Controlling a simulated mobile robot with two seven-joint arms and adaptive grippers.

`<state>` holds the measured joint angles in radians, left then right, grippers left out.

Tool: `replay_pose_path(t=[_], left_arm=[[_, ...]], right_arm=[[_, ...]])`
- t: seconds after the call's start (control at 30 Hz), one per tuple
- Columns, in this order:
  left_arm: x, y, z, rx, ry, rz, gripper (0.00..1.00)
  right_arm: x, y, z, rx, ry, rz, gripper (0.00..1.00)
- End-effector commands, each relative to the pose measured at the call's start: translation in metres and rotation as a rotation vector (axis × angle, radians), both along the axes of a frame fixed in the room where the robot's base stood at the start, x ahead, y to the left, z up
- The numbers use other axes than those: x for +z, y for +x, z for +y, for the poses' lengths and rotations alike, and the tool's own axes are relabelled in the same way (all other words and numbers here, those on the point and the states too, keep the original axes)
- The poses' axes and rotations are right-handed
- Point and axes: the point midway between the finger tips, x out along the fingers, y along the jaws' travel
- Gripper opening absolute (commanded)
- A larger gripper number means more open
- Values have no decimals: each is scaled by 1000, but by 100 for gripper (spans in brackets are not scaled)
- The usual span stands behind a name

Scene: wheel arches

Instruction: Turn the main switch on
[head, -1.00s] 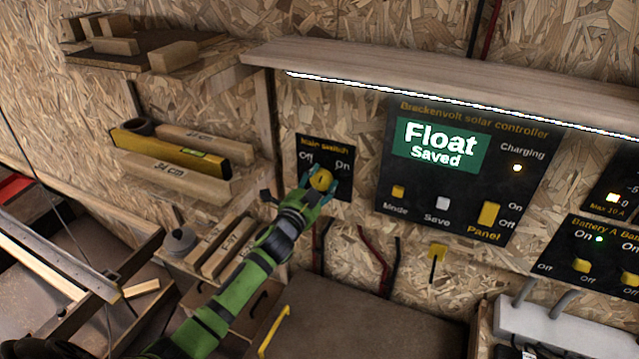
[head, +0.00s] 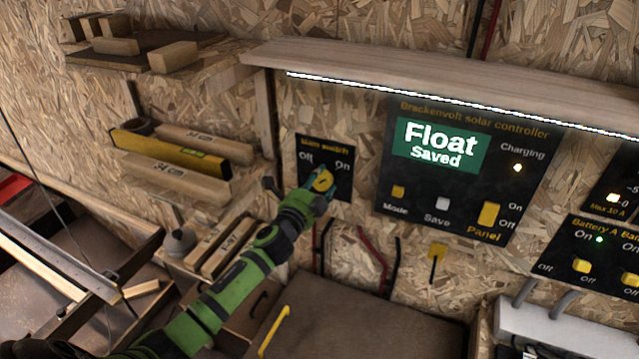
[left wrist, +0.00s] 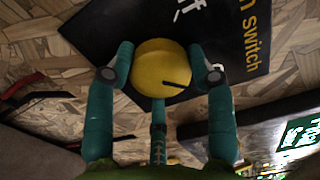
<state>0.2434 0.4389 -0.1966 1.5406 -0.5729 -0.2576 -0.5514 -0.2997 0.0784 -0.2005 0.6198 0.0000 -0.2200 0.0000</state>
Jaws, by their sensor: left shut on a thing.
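The main switch panel (head: 312,161) is a black plate on the wood-chip wall, with "Off" at upper left and "On" at upper right. Its round yellow knob (head: 322,182) is partly covered by my left gripper (head: 321,180), whose teal fingers are around it. In the left wrist view the knob (left wrist: 160,66) sits between both fingers, and the gripper (left wrist: 163,75) is shut on it. The knob's black mark points between the labels, roughly toward the panel's top. My right gripper is not in view.
The solar controller (head: 463,172) with a lit "Float Saved" screen is right of the switch. A wooden shelf (head: 450,80) juts out above. Shelves at left hold wood blocks and a yellow level (head: 170,154). A brown cabinet top (head: 370,325) lies below.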

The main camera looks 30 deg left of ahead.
Motion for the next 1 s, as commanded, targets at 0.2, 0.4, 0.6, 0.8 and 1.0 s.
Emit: replay_pose_path(t=[0.2, 0.4, 0.6, 0.8, 1.0], left_arm=[[-1, 0, 5, 11, 9, 4, 22], [0, 0, 4, 9, 8, 2, 78], [0, 0, 2, 5, 5, 0, 78], [0, -7, 1, 2, 4, -1, 78], [-1, -39, 0, 2, 5, 2, 78]], right_arm=[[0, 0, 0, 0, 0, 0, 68], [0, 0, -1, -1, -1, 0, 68], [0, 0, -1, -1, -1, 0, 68], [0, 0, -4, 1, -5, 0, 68], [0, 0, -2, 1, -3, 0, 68]])
